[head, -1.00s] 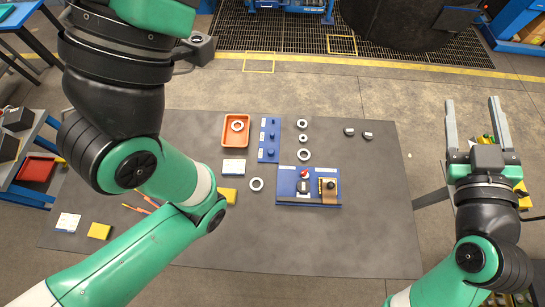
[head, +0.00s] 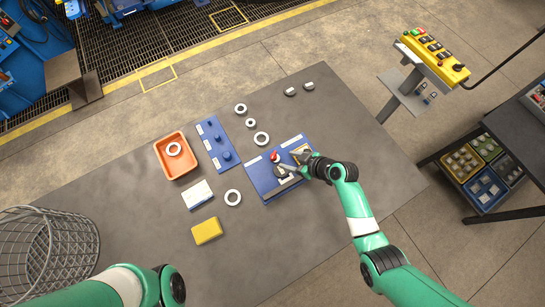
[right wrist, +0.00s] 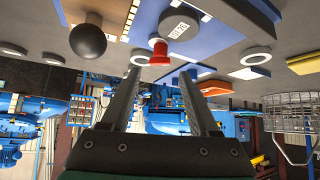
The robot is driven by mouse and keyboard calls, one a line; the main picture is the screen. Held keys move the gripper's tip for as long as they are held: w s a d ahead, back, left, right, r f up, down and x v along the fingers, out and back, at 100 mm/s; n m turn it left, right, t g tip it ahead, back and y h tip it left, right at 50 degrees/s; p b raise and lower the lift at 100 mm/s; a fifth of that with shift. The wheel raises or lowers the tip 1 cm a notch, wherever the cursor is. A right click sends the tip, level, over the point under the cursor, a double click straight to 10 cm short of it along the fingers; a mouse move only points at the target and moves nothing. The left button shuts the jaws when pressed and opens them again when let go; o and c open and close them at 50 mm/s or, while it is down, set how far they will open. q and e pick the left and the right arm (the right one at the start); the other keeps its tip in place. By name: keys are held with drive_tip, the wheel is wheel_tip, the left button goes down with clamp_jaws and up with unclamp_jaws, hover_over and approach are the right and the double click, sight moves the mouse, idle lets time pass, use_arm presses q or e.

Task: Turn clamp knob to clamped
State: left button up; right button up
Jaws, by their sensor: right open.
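A blue fixture panel (head: 262,182) lies on the grey table. It carries a red knob (head: 274,157), a dark grey labelled block (head: 281,172) and a tan plate (head: 300,150). In the right wrist view, the red knob (right wrist: 160,53), the grey labelled disc (right wrist: 178,25) and a black ball knob (right wrist: 88,40) show. I cannot tell which is the clamp knob. My right gripper (head: 289,166) is at the panel, open. In its wrist view the fingertips (right wrist: 160,73) stand apart, with the red knob between and beyond them. Contact cannot be told. My left gripper is out of view.
Left of the panel are a blue peg board (head: 214,143), an orange tray (head: 165,157) holding a ring, several loose rings, and a yellow block (head: 207,231). A wire basket (head: 45,255) stands at bottom left. A yellow control box (head: 436,58) is at upper right.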

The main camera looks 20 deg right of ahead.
sight(275, 156)
drive_tip(key=b+x, duration=0.5)
drive_tip(key=x, duration=0.4)
drive_tip(key=shift+s+f, duration=0.1)
drive_tip(key=shift+f, duration=0.05)
drive_tip(key=shift+w+a+f+b, duration=0.25)
drive_tip(key=shift+w+b, duration=0.1)
drive_tip(key=shift+w, duration=0.05)
clamp_jaws()
